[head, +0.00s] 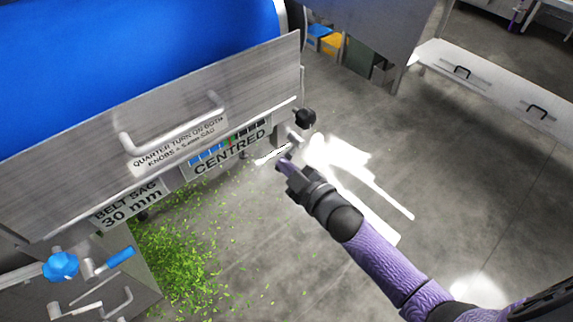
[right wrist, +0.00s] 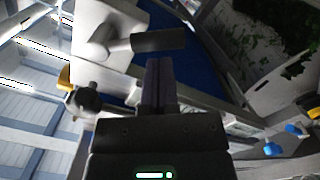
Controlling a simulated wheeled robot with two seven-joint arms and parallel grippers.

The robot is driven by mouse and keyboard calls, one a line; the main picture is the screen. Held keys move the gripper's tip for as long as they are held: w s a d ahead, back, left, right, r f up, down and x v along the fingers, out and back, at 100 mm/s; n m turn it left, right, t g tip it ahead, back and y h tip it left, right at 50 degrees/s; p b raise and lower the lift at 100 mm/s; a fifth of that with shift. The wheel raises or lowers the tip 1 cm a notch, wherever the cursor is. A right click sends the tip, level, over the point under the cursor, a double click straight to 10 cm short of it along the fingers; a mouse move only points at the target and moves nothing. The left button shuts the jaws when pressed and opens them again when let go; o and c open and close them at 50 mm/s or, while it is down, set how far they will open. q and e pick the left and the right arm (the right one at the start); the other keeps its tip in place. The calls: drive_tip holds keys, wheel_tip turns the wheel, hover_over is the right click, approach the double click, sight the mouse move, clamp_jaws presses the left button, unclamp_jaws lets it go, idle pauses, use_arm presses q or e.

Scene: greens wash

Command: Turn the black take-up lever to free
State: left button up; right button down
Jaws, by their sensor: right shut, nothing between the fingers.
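In the right wrist view, a lever with a black cylindrical grip (right wrist: 158,40) and a pale metal arm (right wrist: 112,45) lies just beyond my fingertips. In the head view, a small pale metal piece (head: 295,136) at the machine's right corner seems to be part of it; its grip is hard to make out there. My right gripper (head: 285,160) is shut and empty, below the corner of the frame. Its fingers also show in the right wrist view (right wrist: 159,66), pointing toward the grip. I cannot tell whether they touch it. My left gripper is not in view.
A black knob (head: 305,118) sits above the lever area. A steel side panel (head: 60,190) carries labels reading "CENTRED" and "BELT SAG 30 mm". A blue-handled lever (head: 120,257) and blue knob (head: 62,265) are at lower left.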

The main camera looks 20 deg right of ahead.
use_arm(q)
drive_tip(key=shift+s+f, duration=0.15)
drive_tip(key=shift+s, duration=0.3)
use_arm(e)
drive_tip(key=shift+f+n, duration=0.3)
drive_tip(key=shift+n, duration=0.2)
